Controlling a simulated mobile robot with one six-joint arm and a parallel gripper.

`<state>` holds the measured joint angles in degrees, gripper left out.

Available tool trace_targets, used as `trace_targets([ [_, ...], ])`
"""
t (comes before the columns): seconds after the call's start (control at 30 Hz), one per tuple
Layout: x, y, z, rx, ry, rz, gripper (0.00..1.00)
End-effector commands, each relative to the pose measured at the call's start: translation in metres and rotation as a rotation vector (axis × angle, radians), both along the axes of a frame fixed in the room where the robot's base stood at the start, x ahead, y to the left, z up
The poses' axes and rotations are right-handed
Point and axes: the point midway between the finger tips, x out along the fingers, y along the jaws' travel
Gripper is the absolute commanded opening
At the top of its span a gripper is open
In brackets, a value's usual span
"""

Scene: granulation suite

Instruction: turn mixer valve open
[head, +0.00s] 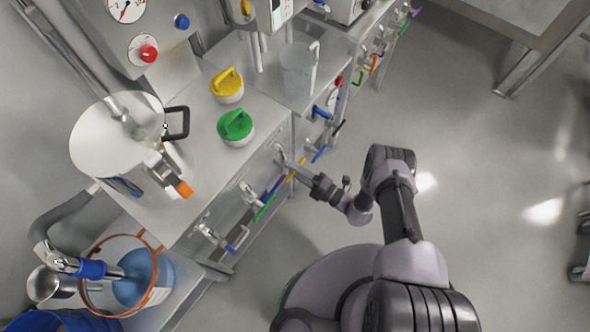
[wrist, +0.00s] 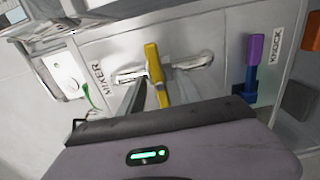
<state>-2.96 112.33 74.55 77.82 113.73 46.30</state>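The mixer valve has a yellow handle (wrist: 156,72) on a silver pipe fitting (wrist: 195,62), beside a MIXER label (wrist: 98,79) in the wrist view. The handle stands roughly upright in that picture, across the pipe. My gripper (wrist: 136,94) reaches in from below, with dark finger parts close to the left of the handle. I cannot tell whether they touch it or whether a finger is hidden behind it.
A purple and blue handle (wrist: 253,68) by a KNOCK label (wrist: 275,45) is to the right; a green handle (wrist: 91,96) is to the left. A steel vessel (head: 95,140) and green-lidded jar (head: 235,128) stand on the bench.

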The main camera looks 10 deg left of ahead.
Motion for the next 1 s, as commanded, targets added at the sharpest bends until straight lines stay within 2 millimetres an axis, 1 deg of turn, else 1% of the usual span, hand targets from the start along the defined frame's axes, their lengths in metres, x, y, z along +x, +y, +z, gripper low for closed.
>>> trace_targets([
  [0.13,0.0023,0.0063,0.0001,0.0,0.001,0.0,0.4],
  [0.33,0.0025,0.0064,0.0004,0.0,0.001,0.0,0.4],
  [0.37,0.0025,0.0063,0.0004,0.0,0.001,0.0,0.38],
  [0.4,0.0025,0.0062,0.0003,0.0,0.001,0.0,0.3],
  [0.47,0.0025,0.0062,0.0003,0.0,0.001,0.0,0.18],
  [0.5,0.0024,0.0061,0.0003,0.0,0.0,0.0,0.11],
  [0.57,0.0024,0.0061,0.0003,0.0,0.0,0.0,0.0],
  [0.83,0.0025,0.006,0.0002,-0.003,-0.007,0.0,0.0],
  [1.0,0.0024,0.0059,-0.0007,-0.022,-0.054,0.0,0.0],
])
